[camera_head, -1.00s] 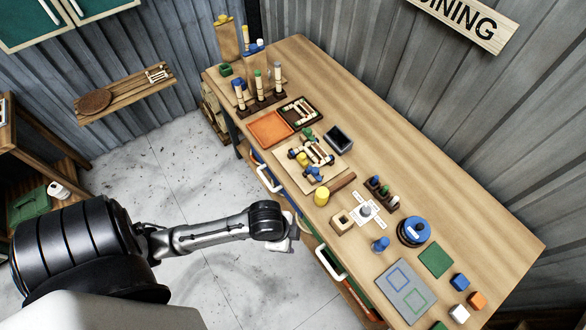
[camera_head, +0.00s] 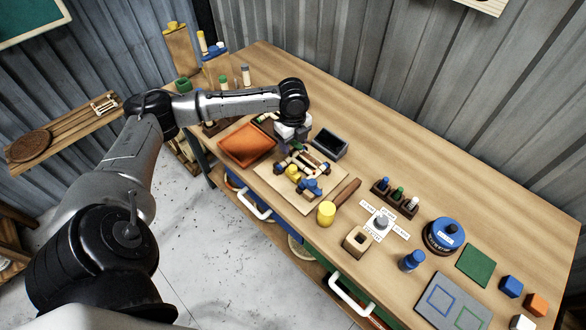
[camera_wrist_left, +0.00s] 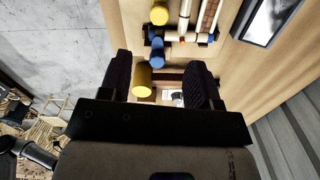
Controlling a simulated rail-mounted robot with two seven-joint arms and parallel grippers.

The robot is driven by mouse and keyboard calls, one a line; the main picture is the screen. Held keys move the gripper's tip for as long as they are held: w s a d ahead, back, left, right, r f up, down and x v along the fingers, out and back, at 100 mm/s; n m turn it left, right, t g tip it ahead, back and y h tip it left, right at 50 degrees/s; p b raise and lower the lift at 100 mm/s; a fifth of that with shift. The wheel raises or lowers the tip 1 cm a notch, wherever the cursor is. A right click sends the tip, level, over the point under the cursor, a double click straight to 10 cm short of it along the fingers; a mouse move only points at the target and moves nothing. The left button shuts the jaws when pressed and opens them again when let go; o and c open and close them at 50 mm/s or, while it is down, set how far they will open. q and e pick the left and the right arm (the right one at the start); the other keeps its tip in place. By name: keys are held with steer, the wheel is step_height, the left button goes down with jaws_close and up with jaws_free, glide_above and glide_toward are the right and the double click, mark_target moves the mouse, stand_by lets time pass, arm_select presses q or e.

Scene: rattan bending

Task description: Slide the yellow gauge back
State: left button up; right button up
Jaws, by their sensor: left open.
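Two yellow pieces show, and I cannot tell which one is the gauge. One yellow piece (camera_head: 292,172) sits on the wooden jig board (camera_head: 272,184), close to blue parts (camera_head: 312,188). A yellow cylinder (camera_head: 326,213) stands on the table just off the board's near right corner. In the left wrist view, a yellow cylinder (camera_wrist_left: 141,80) appears between my fingers, nearer the left one, and another yellow piece (camera_wrist_left: 159,12) is at the top. My left gripper (camera_head: 285,142) is open and empty above the board's far end. My right gripper is not in view.
An orange tray (camera_head: 247,145) lies left of my gripper and a black box (camera_head: 330,143) right of it. A brown bar (camera_head: 347,191), a holed wooden block (camera_head: 357,240) and a peg rack (camera_head: 396,198) stand to the right.

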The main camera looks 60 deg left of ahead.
mark_target(293, 167)
arm_select(q)
step_height(293, 167, down, 10)
steer(key=shift+f+b, duration=0.15)
steer(key=shift+b, duration=0.25)
steer(key=shift+f, duration=0.9)
steer(key=shift+c, duration=0.5)
